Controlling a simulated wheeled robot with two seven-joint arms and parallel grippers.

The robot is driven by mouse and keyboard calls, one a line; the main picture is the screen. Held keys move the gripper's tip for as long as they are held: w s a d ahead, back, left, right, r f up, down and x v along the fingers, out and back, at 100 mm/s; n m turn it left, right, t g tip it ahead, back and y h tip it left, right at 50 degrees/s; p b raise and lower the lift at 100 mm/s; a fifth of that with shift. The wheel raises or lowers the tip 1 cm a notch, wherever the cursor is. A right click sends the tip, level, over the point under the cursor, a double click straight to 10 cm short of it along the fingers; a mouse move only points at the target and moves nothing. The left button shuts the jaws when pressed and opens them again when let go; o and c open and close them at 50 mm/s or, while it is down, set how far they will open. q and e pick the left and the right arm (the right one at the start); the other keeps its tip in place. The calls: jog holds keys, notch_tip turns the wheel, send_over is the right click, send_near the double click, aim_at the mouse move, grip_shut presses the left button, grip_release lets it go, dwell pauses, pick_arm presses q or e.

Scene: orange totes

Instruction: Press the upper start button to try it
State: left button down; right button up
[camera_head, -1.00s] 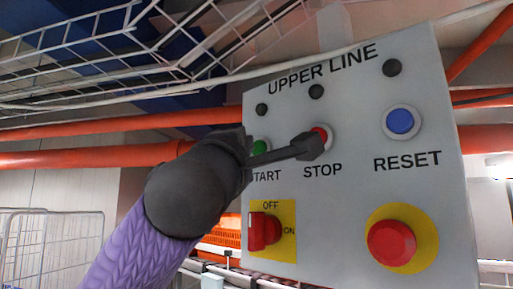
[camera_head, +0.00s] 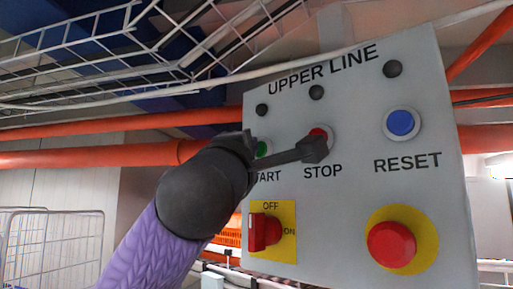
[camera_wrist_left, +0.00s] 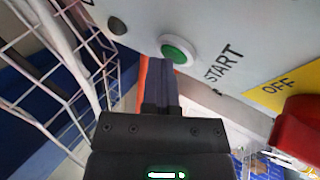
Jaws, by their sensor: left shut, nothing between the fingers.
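The grey UPPER LINE control panel (camera_head: 345,200) fills the right of the head view. Its green START button (camera_head: 263,149) is partly hidden by my left gripper (camera_head: 250,145) and wrist. A dark bar on my wrist crosses in front of the red STOP button (camera_head: 319,133). My right gripper is out of view.
The panel also has a blue RESET button (camera_head: 400,122), a red OFF/ON switch (camera_head: 262,231) and a red emergency button (camera_head: 391,244). Orange pipes (camera_head: 90,158) run behind it. A white wire rack (camera_head: 75,45) hangs at upper left.

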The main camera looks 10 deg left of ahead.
pick_arm(q)
jog(key=shift+s, duration=0.1)
jog(key=shift+s+a+b, duration=0.45)
jog(key=shift+s+b, duration=0.15)
jog(key=shift+b, duration=0.05)
jog(key=s+a+b, duration=0.1)
jog(key=s+b, duration=0.1)
jog(key=s, duration=0.1)
jog(key=s+a+b, duration=0.1)
jog(key=shift+s+a, duration=0.15)
jog(key=shift+a, duration=0.15)
dwell(0.7)
